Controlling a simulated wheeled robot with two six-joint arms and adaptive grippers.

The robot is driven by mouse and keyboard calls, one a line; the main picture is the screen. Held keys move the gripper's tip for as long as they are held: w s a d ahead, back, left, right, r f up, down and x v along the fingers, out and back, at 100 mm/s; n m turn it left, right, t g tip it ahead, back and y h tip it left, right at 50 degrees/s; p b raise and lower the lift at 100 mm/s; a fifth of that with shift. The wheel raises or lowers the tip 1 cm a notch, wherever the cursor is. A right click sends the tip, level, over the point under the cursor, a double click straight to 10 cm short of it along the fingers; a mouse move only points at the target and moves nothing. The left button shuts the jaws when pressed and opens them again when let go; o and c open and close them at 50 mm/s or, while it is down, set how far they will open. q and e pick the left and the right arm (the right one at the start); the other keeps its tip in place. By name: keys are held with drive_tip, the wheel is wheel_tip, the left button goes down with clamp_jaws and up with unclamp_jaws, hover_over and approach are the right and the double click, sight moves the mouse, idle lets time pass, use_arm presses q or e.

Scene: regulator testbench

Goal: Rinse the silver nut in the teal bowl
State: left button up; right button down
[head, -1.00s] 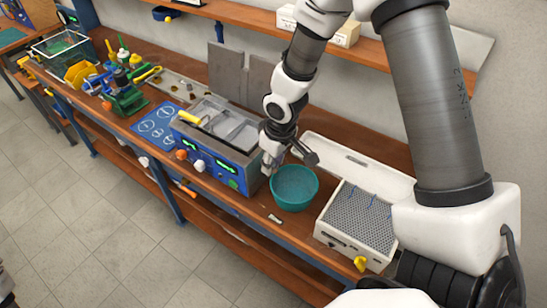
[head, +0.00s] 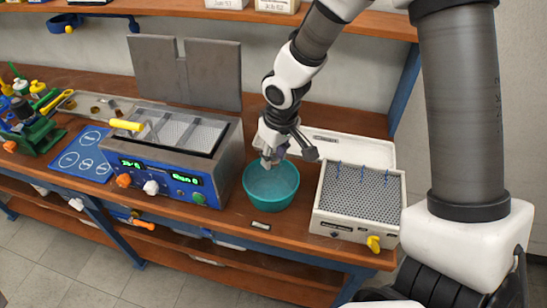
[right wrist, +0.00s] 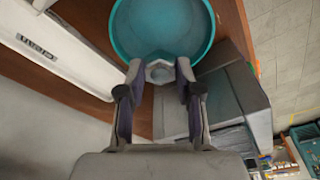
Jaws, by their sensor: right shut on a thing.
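The silver nut (right wrist: 159,72) is a hexagonal ring between the fingertips of my right gripper in the right wrist view. My right gripper (head: 269,159) is shut on it, near the back left rim of the teal bowl (head: 271,193) in the head view. The bowl, round and open, also shows in the right wrist view (right wrist: 203,22), where the nut overlaps its near rim. I cannot tell exactly how high the nut is over the bowl. My left gripper is not in view.
A blue-fronted ultrasonic-type bath (head: 165,165) with a yellow-handled item stands left of the bowl. A white box with a perforated grey top (head: 360,198) stands to the right. A small label plate (head: 261,226) lies in front of the bowl. Upright grey panels (head: 188,72) stand behind.

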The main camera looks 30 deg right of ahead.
drive_tip(key=f+b, duration=0.4)
drive_tip(key=f, duration=0.1)
drive_tip(key=f+b, duration=0.5)
drive_tip(key=shift+w+a+f, duration=0.15)
drive_tip(key=shift+w+f, duration=0.05)
drive_tip(key=shift+f, duration=0.2)
drive_tip(key=shift+r, duration=0.3)
idle(0.5)
drive_tip(key=shift+f, duration=0.3)
idle(0.9)
drive_tip(key=shift+r, duration=0.1)
idle(0.5)
wheel_tip(320, 180, up, 7)
drive_tip(key=p, duration=0.6)
drive_tip(key=shift+r, duration=0.2)
idle(0.5)
wheel_tip(320, 180, up, 4)
drive_tip(key=p, duration=0.4)
drive_tip(key=shift+r, duration=0.15)
